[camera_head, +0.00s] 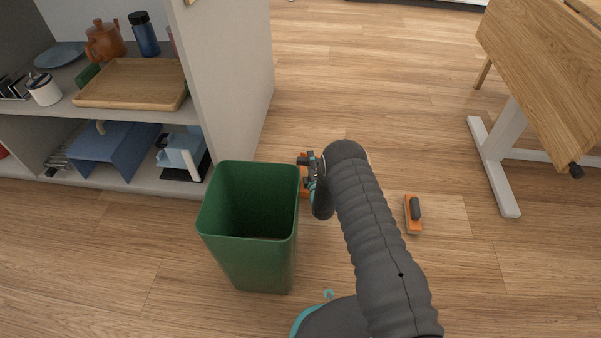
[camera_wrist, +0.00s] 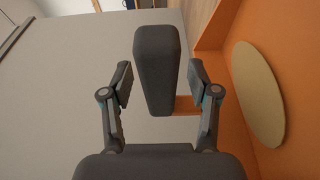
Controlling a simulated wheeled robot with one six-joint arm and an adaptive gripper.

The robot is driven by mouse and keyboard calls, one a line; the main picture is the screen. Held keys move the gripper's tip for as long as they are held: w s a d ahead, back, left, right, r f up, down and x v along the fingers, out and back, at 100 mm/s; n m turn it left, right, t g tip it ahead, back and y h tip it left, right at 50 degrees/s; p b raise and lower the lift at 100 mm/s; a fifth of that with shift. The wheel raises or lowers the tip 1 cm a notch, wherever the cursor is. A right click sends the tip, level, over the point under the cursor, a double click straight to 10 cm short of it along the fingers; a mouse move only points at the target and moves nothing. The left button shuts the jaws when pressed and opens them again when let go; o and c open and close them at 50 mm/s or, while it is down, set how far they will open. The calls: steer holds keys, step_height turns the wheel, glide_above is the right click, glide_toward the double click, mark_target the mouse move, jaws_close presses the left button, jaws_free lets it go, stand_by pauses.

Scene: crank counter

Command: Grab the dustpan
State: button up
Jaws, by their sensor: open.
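The dustpan is orange with a dark grey handle. In the wrist view the handle (camera_wrist: 156,65) stands between my fingers, and the orange pan (camera_wrist: 215,70) with a pale oval on it fills the right side. My gripper (camera_wrist: 160,88) is open, with one finger on each side of the handle and visible gaps between. In the head view my gripper (camera_head: 306,172) is just right of the green bin. Only a sliver of the orange dustpan (camera_head: 304,190) shows there; the rest is hidden behind my gripper and the bin.
The green bin (camera_head: 262,255) stands close to my gripper. An orange brush (camera_head: 413,228) with a dark handle lies on the floor to the right. A shelf cabinet (camera_head: 235,80) rises behind the bin. A wooden desk (camera_head: 540,70) stands at right.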

steer(key=shift+c, duration=0.2)
steer(key=shift+a, duration=0.15)
jaws_close()
